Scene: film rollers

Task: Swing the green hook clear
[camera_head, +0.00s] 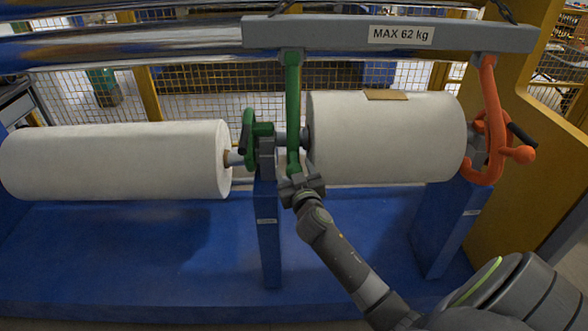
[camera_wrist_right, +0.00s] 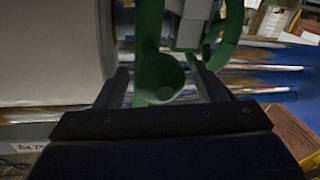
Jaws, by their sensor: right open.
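The green hook (camera_head: 292,110) hangs from the left part of a grey lifting beam (camera_head: 345,33), at the left end of the right-hand white roll (camera_head: 385,140). My right gripper (camera_head: 298,180) is at its lower end. In the right wrist view my right gripper (camera_wrist_right: 163,85) is open, with the rounded green end of the hook (camera_wrist_right: 158,75) between its fingers. I cannot tell whether the fingers touch it. An orange hook (camera_head: 492,120) hangs at the roll's right end. My left gripper is not in view.
A green clamp (camera_head: 254,140) sits on the blue middle post (camera_head: 268,230), close left of the green hook. Another white roll (camera_head: 115,160) lies to the left. A blue base (camera_head: 130,270) runs below. A yellow frame (camera_head: 520,150) stands at right.

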